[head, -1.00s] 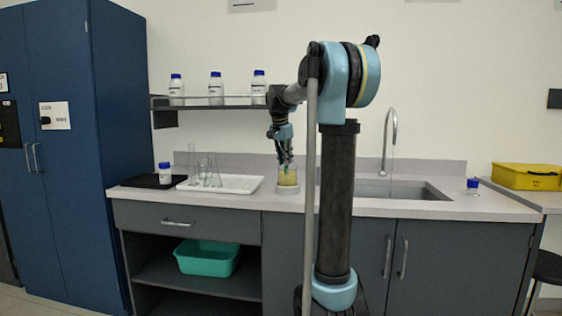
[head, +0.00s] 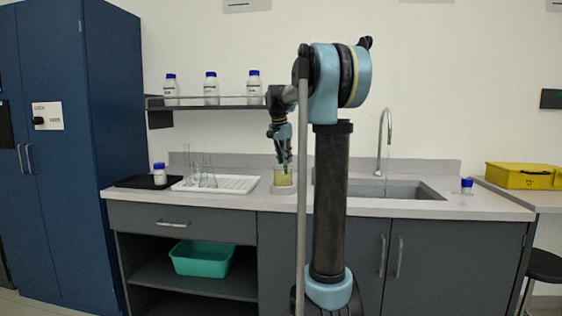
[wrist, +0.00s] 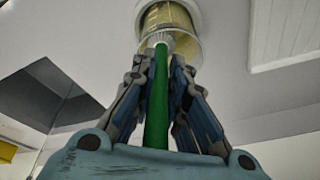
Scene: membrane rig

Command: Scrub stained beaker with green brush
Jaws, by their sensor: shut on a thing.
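My gripper (head: 283,161) points down over the counter and is shut on the green brush. In the wrist view the green handle of the brush (wrist: 157,105) runs between the fingers of my gripper (wrist: 160,65), and its pale bristle head meets the mouth of the stained beaker. The stained beaker (head: 283,178) has a yellowish film and stands upright on a round pale base; it also shows in the wrist view (wrist: 168,18). The brush tip is at or inside the beaker; how deep it reaches I cannot tell.
Left of the beaker, a white drying tray (head: 237,184) holds clear glassware. A dark mat (head: 133,182) bears a blue-capped bottle (head: 159,174). The sink (head: 400,190) with its tap (head: 385,140) lies to the right. A shelf (head: 225,107) with bottles hangs above the counter's left part.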

